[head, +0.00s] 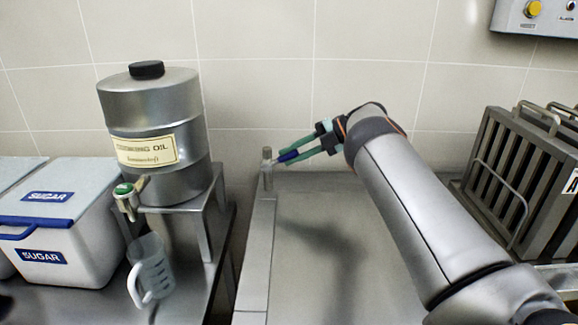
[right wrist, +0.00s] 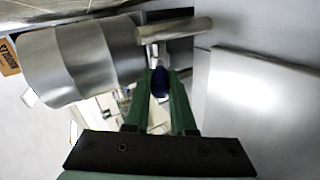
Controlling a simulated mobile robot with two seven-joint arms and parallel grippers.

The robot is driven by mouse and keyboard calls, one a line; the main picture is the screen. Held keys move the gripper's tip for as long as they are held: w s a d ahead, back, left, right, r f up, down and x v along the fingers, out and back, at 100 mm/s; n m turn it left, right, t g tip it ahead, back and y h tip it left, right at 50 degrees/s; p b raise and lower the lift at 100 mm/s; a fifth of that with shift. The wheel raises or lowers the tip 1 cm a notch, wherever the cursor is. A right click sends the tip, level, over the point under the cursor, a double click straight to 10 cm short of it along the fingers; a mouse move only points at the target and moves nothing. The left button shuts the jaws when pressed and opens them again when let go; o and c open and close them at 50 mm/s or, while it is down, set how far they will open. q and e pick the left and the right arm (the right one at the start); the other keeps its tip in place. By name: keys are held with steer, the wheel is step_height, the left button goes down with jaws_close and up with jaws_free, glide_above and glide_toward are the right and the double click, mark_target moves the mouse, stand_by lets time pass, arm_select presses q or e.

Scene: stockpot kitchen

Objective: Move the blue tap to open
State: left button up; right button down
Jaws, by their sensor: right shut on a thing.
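The blue tap handle (head: 288,156) is on a short metal post (head: 267,172) at the back left corner of the steel counter. My right gripper (head: 296,151) reaches it from the right with its teal fingers shut on the handle. In the right wrist view the dark blue handle (right wrist: 160,83) sits between the two green fingers, with a metal bar just beyond it. The fingers hide part of the handle, and its exact angle is hard to tell. My left gripper is not in view.
A steel cooking oil drum (head: 150,100) with a green-knobbed tap (head: 124,190) stands left, above a clear jug (head: 152,268). White sugar bins (head: 75,225) are at far left. A rack of metal filters (head: 520,175) stands right. The steel counter (head: 330,260) is clear.

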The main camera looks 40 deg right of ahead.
steer(key=f+t+y+b, duration=0.1)
steer(key=y+b, duration=0.1)
steer(key=b, duration=0.1)
steer(key=shift+s+d+f+t+b, duration=0.15)
steer(key=shift+d+f+t+b, duration=0.15)
steer(key=shift+f+t, duration=0.1)
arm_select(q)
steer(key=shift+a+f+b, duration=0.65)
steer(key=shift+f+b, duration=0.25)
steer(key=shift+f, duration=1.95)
arm_select(e)
steer(key=shift+f+t+y, duration=0.25)
steer(key=shift+t+y, duration=0.05)
steer(key=shift+y, duration=0.1)
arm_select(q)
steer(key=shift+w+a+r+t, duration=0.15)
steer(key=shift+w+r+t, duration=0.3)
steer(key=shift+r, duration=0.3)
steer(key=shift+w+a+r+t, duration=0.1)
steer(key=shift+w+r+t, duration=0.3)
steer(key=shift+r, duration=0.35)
arm_select(e)
steer(key=shift+s, duration=0.1)
steer(key=c, duration=0.8)
jaws_free()
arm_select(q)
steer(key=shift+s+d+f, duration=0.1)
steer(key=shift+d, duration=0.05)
arm_select(e)
steer(key=shift+o, duration=0.2)
